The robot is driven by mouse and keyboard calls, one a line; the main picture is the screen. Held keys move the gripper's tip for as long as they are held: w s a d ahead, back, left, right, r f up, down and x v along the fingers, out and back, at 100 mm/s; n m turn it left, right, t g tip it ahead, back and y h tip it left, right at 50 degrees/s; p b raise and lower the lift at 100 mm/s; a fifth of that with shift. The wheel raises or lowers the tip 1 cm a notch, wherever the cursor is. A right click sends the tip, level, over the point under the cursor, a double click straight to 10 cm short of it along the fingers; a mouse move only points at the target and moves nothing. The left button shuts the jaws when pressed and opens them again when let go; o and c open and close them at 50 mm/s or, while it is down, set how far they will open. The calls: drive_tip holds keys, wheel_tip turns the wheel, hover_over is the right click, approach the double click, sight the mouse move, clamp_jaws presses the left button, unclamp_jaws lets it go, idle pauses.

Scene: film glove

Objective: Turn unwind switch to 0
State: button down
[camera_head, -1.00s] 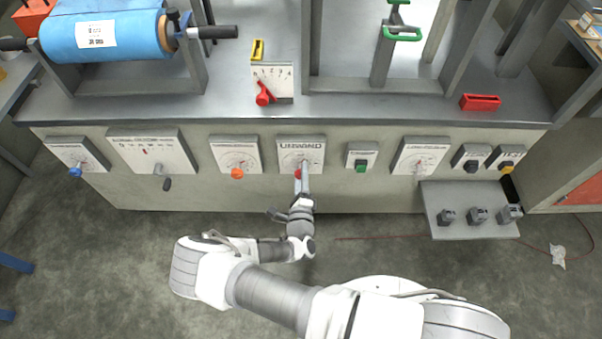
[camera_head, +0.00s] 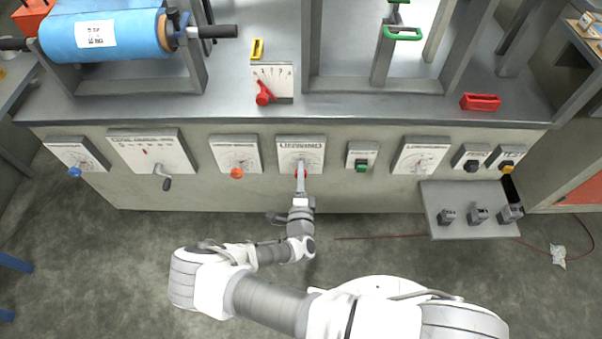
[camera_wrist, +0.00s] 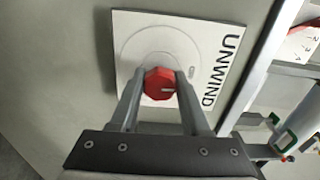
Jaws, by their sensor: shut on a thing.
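The unwind panel (camera_head: 301,152) is a white plate on the front of the grey machine, in the middle of the row in the head view. In the wrist view the plate (camera_wrist: 200,35) carries the word UNWIND and a round dial marking. Its red switch knob (camera_wrist: 159,84) sits between the two fingers of my gripper (camera_wrist: 160,88), which is shut on it. The knob has a small pale mark on its face. In the head view my gripper (camera_head: 300,178) reaches up to the panel and covers most of the knob. The number 0 is not readable.
Other panels flank it: one with an orange knob (camera_head: 236,173) to the left and one with a green switch (camera_head: 361,165) to the right. A grey shelf (camera_head: 465,228) juts out at lower right. The floor in front is open.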

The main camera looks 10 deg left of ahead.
drive_tip(key=shift+d, duration=0.1)
drive_tip(key=shift+c, duration=1.9)
unclamp_jaws()
